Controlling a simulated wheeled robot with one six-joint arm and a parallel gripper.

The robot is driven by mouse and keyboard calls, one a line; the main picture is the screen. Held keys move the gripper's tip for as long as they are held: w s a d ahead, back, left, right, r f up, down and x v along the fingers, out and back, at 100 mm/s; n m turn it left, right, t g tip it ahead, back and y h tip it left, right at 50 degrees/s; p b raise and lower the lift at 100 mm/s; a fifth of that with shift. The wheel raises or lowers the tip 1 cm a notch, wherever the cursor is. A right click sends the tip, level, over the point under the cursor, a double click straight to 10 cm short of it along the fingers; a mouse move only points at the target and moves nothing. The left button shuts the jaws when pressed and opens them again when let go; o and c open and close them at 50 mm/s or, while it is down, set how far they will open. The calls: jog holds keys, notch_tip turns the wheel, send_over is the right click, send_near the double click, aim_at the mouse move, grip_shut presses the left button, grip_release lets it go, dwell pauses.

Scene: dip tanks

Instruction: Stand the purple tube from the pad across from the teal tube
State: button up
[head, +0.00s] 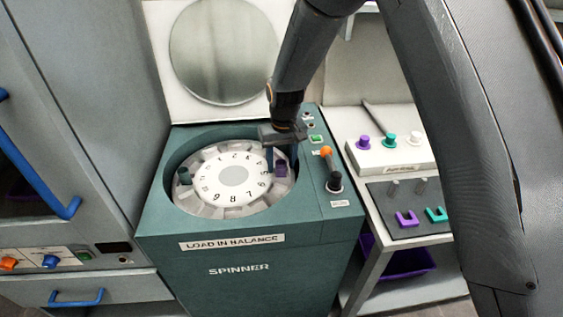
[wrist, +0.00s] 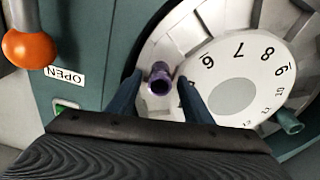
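The spinner's rotor (head: 233,207) is a ring of slots around a white numbered dial (head: 233,176). The purple tube (head: 281,170) stands in the ring on the right side of the dial; in the wrist view the purple tube (wrist: 159,79) shows its open mouth. The teal tube (head: 185,176) stands on the left side, roughly opposite across the dial; it also shows at the right in the wrist view (wrist: 290,122). My gripper (head: 282,158) is over the purple tube. In the wrist view my gripper's fingers (wrist: 160,78) are apart on either side of the tube, with gaps showing.
The spinner's raised round lid (head: 220,52) stands behind the rotor. An orange-knobbed lever (head: 327,153) and a black knob (head: 334,182) sit on its right edge. A white rack (head: 390,160) with coloured knobs and a dark panel (head: 405,195) with U-shaped pieces stand further right.

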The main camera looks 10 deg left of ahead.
notch_tip(320, 180, up, 12)
jog(key=s+b, duration=0.1)
jog(key=b, duration=0.2)
jog(key=shift+s+d+r, duration=0.15)
jog(key=shift+d, duration=0.2)
jog(key=s+d+m, duration=0.1)
jog(key=s+d, duration=0.1)
jog(key=d, duration=0.3)
jog(key=s+d+f+m, duration=0.1)
jog(key=s+d, duration=0.2)
jog(key=d, duration=0.3)
jog(key=s+d, duration=0.3)
jog(key=d, duration=0.3)
jog(key=shift+d+f+m, duration=0.2)
jog(key=shift+f+m, duration=0.15)
jog(key=shift+m, duration=0.05)
jog(key=s+d+f, duration=0.1)
jog(key=s+d, duration=0.2)
jog(key=s, duration=0.1)
jog(key=s+d+f+m, duration=0.1)
jog(key=s+d, duration=0.3)
jog(key=s+d+f+m, duration=0.1)
jog(key=s+d, duration=0.2)
jog(key=s, duration=0.2)
jog(key=shift+d+h, duration=0.3)
